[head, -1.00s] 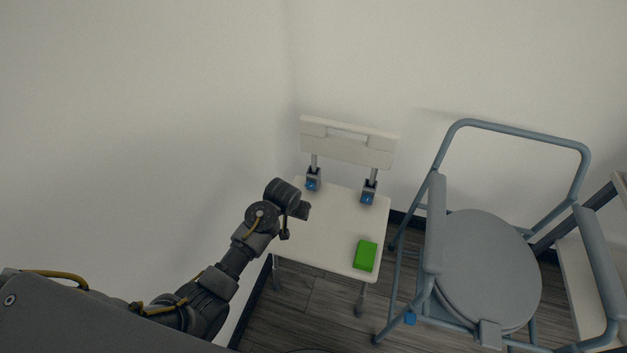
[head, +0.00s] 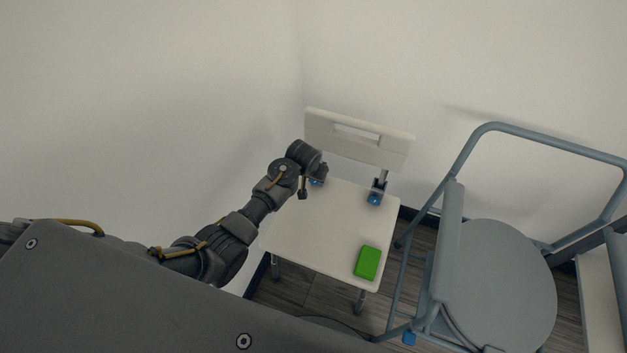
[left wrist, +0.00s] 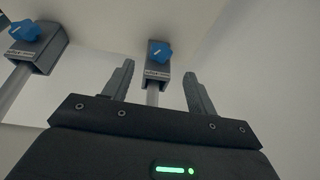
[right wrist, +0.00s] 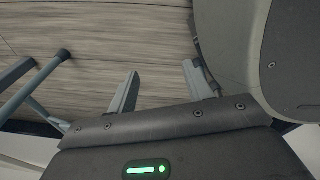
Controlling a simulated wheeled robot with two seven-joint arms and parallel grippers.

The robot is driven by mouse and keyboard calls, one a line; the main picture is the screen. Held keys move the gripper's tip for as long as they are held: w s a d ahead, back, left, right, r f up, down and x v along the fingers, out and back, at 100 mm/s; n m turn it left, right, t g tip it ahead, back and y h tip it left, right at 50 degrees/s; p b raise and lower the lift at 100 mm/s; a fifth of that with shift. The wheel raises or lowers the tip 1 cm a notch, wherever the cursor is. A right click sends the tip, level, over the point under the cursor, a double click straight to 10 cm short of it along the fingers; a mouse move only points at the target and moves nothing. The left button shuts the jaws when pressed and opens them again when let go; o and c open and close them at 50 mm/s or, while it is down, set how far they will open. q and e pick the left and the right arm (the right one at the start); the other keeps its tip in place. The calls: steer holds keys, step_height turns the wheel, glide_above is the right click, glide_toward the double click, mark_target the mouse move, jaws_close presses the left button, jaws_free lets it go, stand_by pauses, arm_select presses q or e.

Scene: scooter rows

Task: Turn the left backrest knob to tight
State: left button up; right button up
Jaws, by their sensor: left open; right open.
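The white chair (head: 310,225) has a backrest (head: 358,140) on two posts, each with a grey bracket and a blue knob. The left backrest knob (head: 316,182) is partly hidden by my left gripper (head: 318,171) in the head view. In the left wrist view this blue knob (left wrist: 160,51) sits on its labelled bracket, framed between the open fingertips of my left gripper (left wrist: 160,72) and apparently just beyond them. The right backrest knob (head: 375,198) also shows in the left wrist view (left wrist: 24,30). My right gripper (right wrist: 162,70) is open and empty.
A green block (head: 367,263) lies on the seat's front right. A blue-grey framed commode chair (head: 495,285) stands to the right. Walls close in behind and to the left. The right wrist view shows wooden floor (right wrist: 90,40) and a frame leg (right wrist: 40,80).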

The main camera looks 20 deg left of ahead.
arm_select(q)
steer(key=b+x, duration=0.2)
steer(key=x, duration=0.5)
steer(key=shift+w+f, duration=0.1)
steer(key=shift+f, duration=0.35)
arm_select(e)
steer(key=w+a+r, duration=0.3)
steer(key=w+r, duration=0.1)
steer(key=w, duration=0.3)
steer(key=shift+a, duration=0.35)
arm_select(q)
steer(key=c, duration=1)
arm_select(e)
steer(key=shift+r, duration=0.1)
